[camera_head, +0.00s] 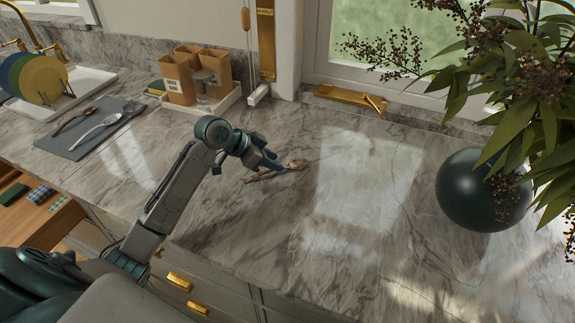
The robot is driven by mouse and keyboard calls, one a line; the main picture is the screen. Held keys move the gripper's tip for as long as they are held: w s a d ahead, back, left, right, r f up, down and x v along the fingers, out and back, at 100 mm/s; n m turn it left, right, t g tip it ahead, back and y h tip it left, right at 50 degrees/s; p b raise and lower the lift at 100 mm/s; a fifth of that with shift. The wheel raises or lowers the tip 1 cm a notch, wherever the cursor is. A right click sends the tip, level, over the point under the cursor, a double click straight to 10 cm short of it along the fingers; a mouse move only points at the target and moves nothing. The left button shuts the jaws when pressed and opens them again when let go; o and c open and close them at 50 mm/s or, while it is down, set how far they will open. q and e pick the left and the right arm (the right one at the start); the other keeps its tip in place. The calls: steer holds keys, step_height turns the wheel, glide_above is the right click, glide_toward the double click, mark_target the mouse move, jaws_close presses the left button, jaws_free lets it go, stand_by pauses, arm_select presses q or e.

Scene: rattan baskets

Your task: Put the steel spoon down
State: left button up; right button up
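My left gripper (270,163) is low over the middle of the marble counter, with its fingertips at a brownish, shiny spoon (293,166). The spoon's handle runs to the left under the fingers and its bowl points right. It lies on or very close to the counter. The fingers are small and partly hidden, so I cannot tell whether they close on the handle. A silver-coloured spoon (97,132) lies on the grey mat (84,147) at the left. My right gripper is out of view.
A brown utensil (73,121) also lies on the mat. Colored plates (42,79) stand in a rack at the far left. Brown boxes (187,77) sit in a white tray behind the arm. A dark round vase (482,190) with a plant stands right. The counter between is clear.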

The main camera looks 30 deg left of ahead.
mark_target(288, 166)
arm_select(q)
steer(key=shift+p+x, duration=0.5)
steer(key=shift+x, duration=1.35)
steer(key=shift+d+r, duration=0.15)
steer(key=shift+c, duration=0.2)
jaws_close()
steer(key=shift+r, duration=0.1)
